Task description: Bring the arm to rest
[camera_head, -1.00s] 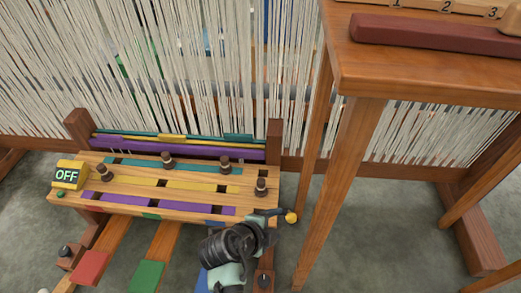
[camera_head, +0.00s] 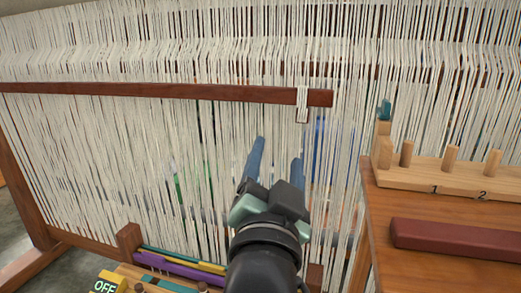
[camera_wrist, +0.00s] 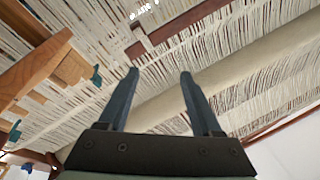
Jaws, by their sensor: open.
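My gripper (camera_head: 276,158) is raised in the middle of the head view, in front of the white warp threads (camera_head: 120,140). Its two blue-grey fingers point up and stand apart with nothing between them. In the wrist view the open fingers (camera_wrist: 160,85) also show empty, with the threads beyond them. I cannot tell how far the fingertips are from the threads.
A dark red bar (camera_head: 170,92) crosses the threads to the left, with a white loop at its right end. A wooden table (camera_head: 440,265) at right carries a numbered peg rack (camera_head: 460,180) and a maroon block (camera_head: 455,240).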

